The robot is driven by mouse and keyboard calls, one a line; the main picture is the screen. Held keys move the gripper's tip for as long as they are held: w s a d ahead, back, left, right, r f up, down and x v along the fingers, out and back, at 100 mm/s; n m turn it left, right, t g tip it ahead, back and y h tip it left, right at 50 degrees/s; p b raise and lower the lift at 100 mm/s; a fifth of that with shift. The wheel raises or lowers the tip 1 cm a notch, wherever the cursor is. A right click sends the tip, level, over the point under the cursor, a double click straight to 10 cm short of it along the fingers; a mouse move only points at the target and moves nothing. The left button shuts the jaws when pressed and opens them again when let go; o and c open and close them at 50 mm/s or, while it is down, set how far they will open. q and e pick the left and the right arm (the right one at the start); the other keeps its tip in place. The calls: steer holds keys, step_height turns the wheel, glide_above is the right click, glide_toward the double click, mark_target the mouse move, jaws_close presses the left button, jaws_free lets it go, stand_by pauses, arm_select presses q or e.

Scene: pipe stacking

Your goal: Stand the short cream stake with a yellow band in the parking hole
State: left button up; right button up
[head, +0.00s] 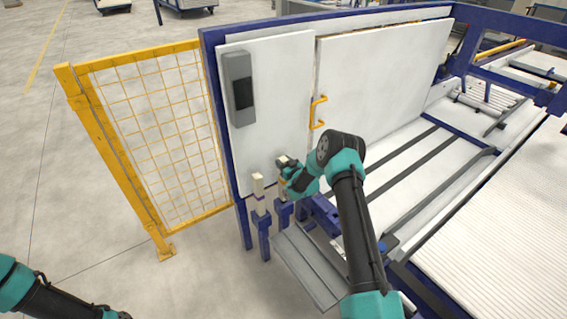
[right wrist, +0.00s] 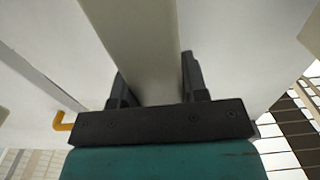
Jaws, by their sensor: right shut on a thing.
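My right gripper (head: 284,178) is shut on a pale cream stake (head: 283,188), of which only a small part shows below the fingers in the head view. In the right wrist view the cream stake (right wrist: 143,42) runs between the two dark fingers. No yellow band can be made out clearly. The held stake is upright, or nearly so, above or at the top of a blue post (head: 284,212); I cannot tell whether it touches. The parking hole itself cannot be made out. Of my left arm, only links show at the lower left; its gripper is out of view.
Another cream stake (head: 258,188) stands upright on a blue post (head: 263,230), close left of my right gripper. White panels (head: 272,100) with a yellow handle (head: 318,112) rise just behind. A yellow mesh fence (head: 150,130) stands left. A grey sloped plate (head: 305,270) lies in front.

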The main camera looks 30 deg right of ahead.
steer(key=shift+f, duration=1.15)
steer(key=o, duration=1.2)
steer(key=shift+f, duration=0.1)
steer(key=shift+s, duration=0.1)
steer(key=s+d, duration=0.1)
steer(key=s, duration=1.6)
